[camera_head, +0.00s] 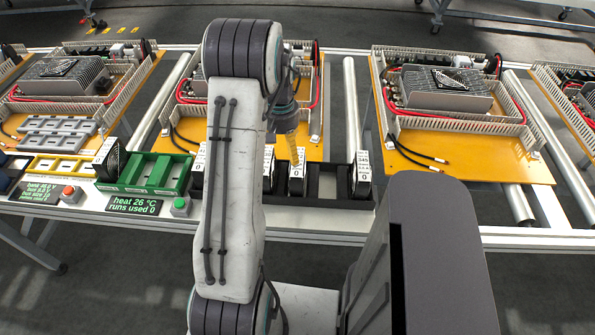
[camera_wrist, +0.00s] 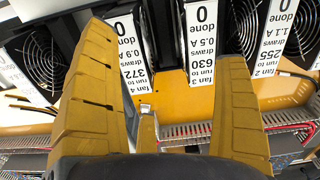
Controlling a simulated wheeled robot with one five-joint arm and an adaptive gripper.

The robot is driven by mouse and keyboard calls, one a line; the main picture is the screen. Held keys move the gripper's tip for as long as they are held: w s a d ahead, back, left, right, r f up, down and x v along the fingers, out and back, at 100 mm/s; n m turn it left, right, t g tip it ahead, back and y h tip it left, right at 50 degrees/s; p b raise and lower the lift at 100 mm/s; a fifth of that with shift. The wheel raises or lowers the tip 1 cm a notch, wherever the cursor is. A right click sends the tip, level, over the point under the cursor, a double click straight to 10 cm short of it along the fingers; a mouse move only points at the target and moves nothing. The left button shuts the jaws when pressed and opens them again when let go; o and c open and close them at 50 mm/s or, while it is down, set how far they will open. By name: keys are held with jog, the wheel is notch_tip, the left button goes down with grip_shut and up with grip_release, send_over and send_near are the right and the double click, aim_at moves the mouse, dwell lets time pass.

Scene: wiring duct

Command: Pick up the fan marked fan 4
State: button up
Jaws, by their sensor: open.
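In the wrist view, the white label of fan 4 (camera_wrist: 130,45) reads "fan 4, run to 372, draws 0.9 A, 0 done". It stands upside down in the picture, beside the left finger. The label of fan 3 (camera_wrist: 200,40), reading 630 and 0.5 A, shows right beside it. My gripper (camera_wrist: 160,55) is open, its yellow fingers spread, with nothing held. In the head view, my gripper (camera_head: 295,152) points down just above a labelled fan (camera_head: 297,185) in the black rack; its label is too small to read. My arm hides part of the rack.
The black rack (camera_head: 328,190) holds other fans, including one at its right end (camera_head: 361,182). A green fixture (camera_head: 150,172) with a fan (camera_head: 110,158) stands at left. Amber boards (camera_head: 470,155) with wiring ducts lie behind. In the wrist view, neighbouring fans (camera_wrist: 40,55) stand close on both sides.

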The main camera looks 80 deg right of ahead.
aim_at(301, 161)
jog(key=shift+m, duration=0.6)
jog(key=s, duration=0.1)
jog(key=s+f, duration=0.1)
jog(key=s, duration=0.1)
jog(key=s+d+f, duration=0.1)
jog(key=shift+s, duration=0.25)
jog(key=shift+s+f, duration=0.15)
jog(key=shift+f, duration=0.25)
jog(key=shift+a+f+p, duration=0.1)
jog(key=shift+f+p, duration=1.05)
jog(key=shift+f, duration=2.15)
jog(key=c, duration=1.3)
jog(key=shift+c, duration=0.3)
jog(key=shift+r, duration=0.25)
